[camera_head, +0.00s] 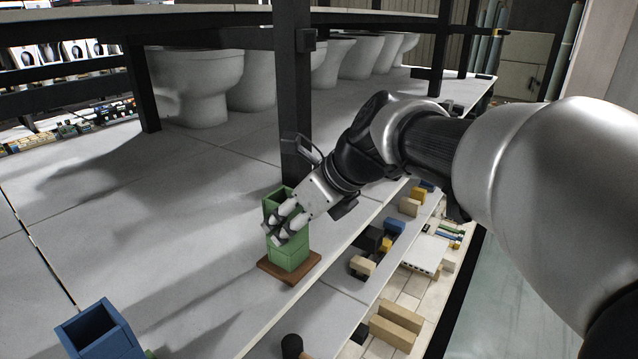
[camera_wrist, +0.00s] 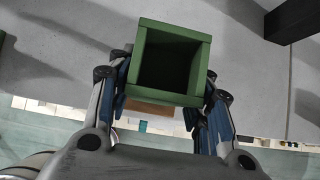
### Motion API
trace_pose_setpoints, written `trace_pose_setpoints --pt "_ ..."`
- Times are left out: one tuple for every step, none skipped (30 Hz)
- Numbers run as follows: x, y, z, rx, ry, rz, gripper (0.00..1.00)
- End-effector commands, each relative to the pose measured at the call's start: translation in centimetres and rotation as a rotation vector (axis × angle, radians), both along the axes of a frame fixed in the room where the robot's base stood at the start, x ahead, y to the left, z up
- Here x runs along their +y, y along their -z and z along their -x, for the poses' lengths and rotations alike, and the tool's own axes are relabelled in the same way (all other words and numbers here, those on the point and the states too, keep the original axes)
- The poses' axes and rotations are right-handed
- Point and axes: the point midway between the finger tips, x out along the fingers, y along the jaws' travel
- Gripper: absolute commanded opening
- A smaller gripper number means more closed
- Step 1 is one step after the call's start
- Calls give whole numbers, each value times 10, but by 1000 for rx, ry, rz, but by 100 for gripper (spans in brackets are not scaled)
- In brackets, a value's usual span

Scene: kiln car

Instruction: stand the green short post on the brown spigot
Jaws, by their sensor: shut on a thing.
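The green short post (camera_head: 288,255) is a square hollow tube, upright with its open end up. In the wrist view the open top of the post (camera_wrist: 145,50) faces the camera. My gripper (camera_head: 286,226) is shut on the post's walls, with one finger on each side in the wrist view (camera_wrist: 165,92). The brown spigot's square base (camera_head: 268,268) lies on the pale deck directly under the post. Its edge also shows below the post in the wrist view (camera_wrist: 150,109). The spigot's upper part is hidden, and I cannot tell whether the post touches the base.
A dark upright column (camera_head: 290,110) stands just behind the post. A blue square tube (camera_head: 100,335) stands at the front left. Several white toilets (camera_head: 200,85) stand at the back. A lower shelf (camera_head: 395,290) with small blocks lies to the right.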

Motion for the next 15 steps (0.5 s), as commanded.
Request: trace_pose_setpoints --pt "0 -3 -1 -5 1 -3 12" --pt "0 -3 -1 -5 1 -3 12" --pt "0 -3 -1 -5 1 -3 12" --pt "0 -3 -1 -5 1 -3 12" --pt "0 -3 -1 -5 1 -3 12" --pt "0 -3 -1 -5 1 -3 48" --pt "0 -3 -1 -5 1 -2 50" --pt "0 -3 -1 -4 1 -2 52" --pt "0 -2 0 -4 1 -2 55" --pt "0 -2 0 -3 1 -1 57" --pt "0 -2 0 -3 1 -2 59" --pt "0 -2 0 -2 1 -2 62" --pt "0 -2 0 -2 1 -1 64" --pt "0 -1 0 -2 1 -1 66" --pt "0 -1 0 -2 1 -1 68"
